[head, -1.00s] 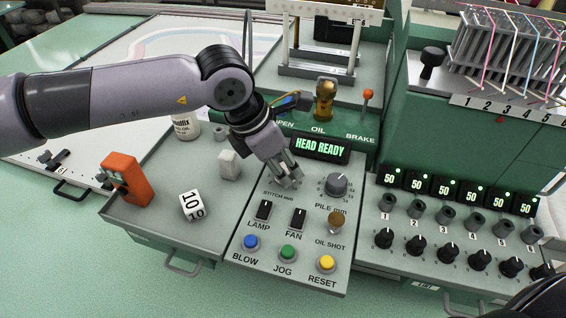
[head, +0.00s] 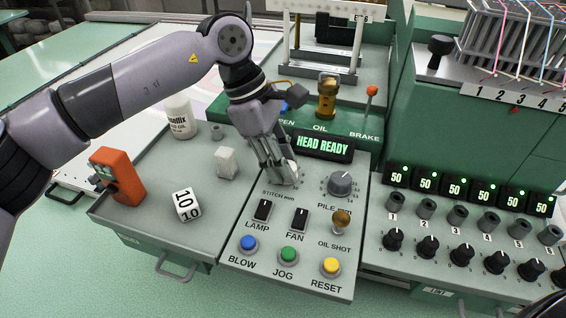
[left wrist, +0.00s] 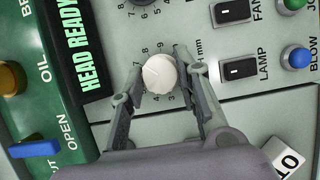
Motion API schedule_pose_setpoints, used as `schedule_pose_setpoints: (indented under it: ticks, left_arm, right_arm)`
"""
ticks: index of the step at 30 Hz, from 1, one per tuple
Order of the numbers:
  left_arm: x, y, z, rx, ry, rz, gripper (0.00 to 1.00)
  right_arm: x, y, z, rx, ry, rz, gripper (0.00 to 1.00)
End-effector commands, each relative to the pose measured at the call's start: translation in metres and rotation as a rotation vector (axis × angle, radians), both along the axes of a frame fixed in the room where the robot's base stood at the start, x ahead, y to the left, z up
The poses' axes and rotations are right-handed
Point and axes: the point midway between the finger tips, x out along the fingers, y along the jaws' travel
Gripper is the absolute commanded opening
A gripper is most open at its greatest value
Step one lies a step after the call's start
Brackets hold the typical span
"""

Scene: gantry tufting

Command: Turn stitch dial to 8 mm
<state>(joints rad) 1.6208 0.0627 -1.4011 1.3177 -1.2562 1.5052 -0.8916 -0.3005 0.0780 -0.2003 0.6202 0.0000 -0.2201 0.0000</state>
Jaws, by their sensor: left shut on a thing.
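The stitch dial (left wrist: 160,73) is a round cream knob, with printed numbers on the panel around it. A faint line shows on its face, but I cannot tell which number it points to. My left gripper (left wrist: 154,75) is shut on the dial, one finger on each side in the left wrist view. In the head view my left gripper (head: 279,175) reaches down from above to the panel over the STITCH mm label (head: 278,195). It hides most of the dial there. My right gripper is not in view.
The PILE mm knob (head: 340,184) is to the right of the dial. LAMP (head: 262,211) and FAN (head: 299,219) switches lie in front. The HEAD READY display (head: 323,146) stands close behind. A white block (head: 226,162) and a numbered cube (head: 186,204) are at left.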

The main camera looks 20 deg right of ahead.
Motion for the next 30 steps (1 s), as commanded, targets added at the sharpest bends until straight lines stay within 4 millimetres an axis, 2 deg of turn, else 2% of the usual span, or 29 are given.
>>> schedule_pose_setpoints:
  ticks: [6, 15, 30]
  left_arm:
    - [0.0010, -0.0017, 0.0011, -0.002, -0.001, -0.167, 0.03]
    - [0.0017, -0.0019, 0.0012, -0.002, -0.003, -0.314, 0.03]
    - [0.0020, -0.0019, 0.0013, -0.002, -0.004, -0.363, 0.03]
  right_arm:
    - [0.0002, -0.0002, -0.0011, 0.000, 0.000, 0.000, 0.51]
    - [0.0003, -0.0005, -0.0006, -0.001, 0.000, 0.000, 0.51]
    - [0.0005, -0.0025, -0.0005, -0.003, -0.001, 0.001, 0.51]
